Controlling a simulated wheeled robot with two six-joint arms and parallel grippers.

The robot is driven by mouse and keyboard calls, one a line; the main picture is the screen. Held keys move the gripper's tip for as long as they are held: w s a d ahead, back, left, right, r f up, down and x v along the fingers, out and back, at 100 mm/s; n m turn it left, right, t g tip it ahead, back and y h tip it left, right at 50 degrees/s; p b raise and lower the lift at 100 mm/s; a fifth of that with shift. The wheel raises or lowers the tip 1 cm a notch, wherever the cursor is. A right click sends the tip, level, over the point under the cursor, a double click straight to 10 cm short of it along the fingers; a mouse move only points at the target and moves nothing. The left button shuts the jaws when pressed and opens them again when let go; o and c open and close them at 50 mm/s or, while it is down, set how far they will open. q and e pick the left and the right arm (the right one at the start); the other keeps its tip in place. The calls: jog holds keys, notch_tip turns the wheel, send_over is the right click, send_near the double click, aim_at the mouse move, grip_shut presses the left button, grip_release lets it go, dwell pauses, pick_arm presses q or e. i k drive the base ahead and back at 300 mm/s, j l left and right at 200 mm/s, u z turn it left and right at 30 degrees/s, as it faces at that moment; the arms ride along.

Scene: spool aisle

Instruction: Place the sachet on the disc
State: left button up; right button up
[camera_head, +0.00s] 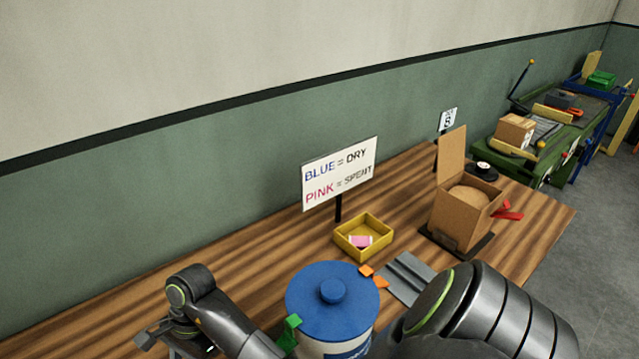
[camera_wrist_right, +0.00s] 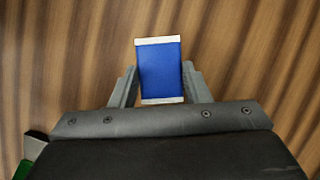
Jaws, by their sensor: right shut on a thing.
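A blue sachet (camera_wrist_right: 160,71) with pale ends is held between the fingers of my right gripper (camera_wrist_right: 160,88), with wood tabletop behind it in the right wrist view. I cannot make out that sachet or gripper in the head view, where my right arm covers the lower right. A tan round surface (camera_head: 468,199), apparently the disc, shows inside an open cardboard box (camera_head: 459,224). A pink sachet (camera_head: 361,241) lies in a yellow tray (camera_head: 378,253). My left gripper (camera_head: 165,346) is at the lower left, partly cut off; its opening is unclear.
A blue-lidded canister (camera_head: 331,301) stands at the front. A grey ridged piece (camera_head: 408,278) lies beside it. A sign (camera_head: 340,174) reads BLUE = DRY, PINK = SPENT. The box flap stands up; a red piece (camera_head: 508,215) is at its right. The wooden table's (camera_head: 230,252) left part is clear.

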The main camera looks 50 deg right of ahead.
aim_at(469, 197)
jog(key=k+j+u, duration=0.1)
jog(key=k+u, duration=0.3)
jog(key=k+l+u, duration=0.1)
jog(key=u, duration=0.3)
jog(key=k+u, duration=0.35)
jog(key=u, duration=0.4)
jog(key=k+j+u, duration=0.1)
jog(key=u, duration=0.3)
jog(key=k+u, duration=0.6)
jog(key=u, duration=0.2)
jog(key=k+z, duration=0.1)
jog(key=z, duration=0.2)
jog(key=k+z, duration=0.1)
jog(key=z, duration=0.6)
jog(key=k+l+z, duration=0.1)
jog(key=z, duration=0.35)
jog(key=l+z, duration=0.1)
jog(key=z, duration=0.35)
jog(key=l+z, duration=0.1)
jog(key=z, duration=0.35)
jog(key=l+z, duration=0.1)
jog(key=z, duration=0.35)
jog(key=l+z, duration=0.1)
jog(key=z, duration=0.35)
